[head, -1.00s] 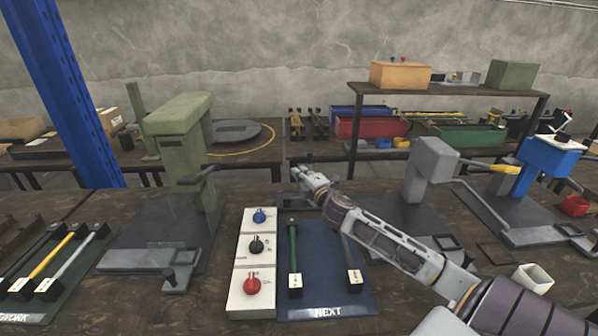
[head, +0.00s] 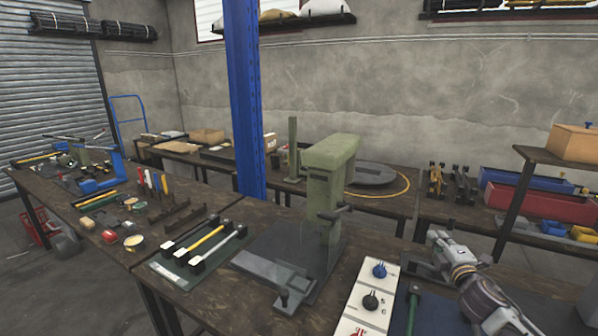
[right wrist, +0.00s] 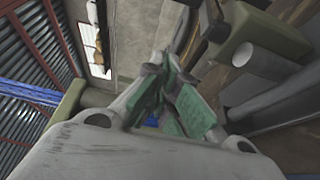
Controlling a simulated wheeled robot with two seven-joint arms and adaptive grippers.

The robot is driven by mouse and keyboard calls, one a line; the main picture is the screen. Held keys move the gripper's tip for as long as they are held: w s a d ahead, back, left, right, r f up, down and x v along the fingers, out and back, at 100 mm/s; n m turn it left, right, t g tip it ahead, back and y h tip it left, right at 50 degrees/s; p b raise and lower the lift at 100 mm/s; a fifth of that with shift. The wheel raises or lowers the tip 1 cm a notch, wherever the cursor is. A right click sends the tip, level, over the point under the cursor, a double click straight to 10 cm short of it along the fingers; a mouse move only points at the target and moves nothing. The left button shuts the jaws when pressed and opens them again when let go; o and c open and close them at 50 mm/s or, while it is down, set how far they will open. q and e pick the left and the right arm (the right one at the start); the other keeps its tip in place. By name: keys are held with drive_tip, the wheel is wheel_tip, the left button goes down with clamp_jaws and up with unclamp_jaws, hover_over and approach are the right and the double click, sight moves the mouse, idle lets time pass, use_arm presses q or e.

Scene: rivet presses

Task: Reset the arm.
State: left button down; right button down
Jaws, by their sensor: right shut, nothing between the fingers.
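My right arm comes in at the lower right of the head view, and its gripper (head: 438,238) is shut and empty. It appears above the bench, to the right of the white control panel (head: 352,322) with its blue knob (head: 380,269) and black knob (head: 371,301). In the right wrist view the gripper's green-padded fingers (right wrist: 178,103) are close together with nothing held. A green rivet press (head: 325,190) stands left of the gripper, apart from it in the head view. My left gripper is not in view.
A blue post (head: 246,110) rises behind the bench. Red (head: 540,203) and blue bins stand on the back table at the right. Open floor shows at the lower left.

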use_arm(q)
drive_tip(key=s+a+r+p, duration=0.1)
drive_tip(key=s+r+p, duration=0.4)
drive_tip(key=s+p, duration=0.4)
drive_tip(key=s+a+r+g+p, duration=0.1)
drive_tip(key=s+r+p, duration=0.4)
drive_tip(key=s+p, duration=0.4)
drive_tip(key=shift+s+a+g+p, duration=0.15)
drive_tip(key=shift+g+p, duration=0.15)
drive_tip(key=shift+p, duration=1.35)
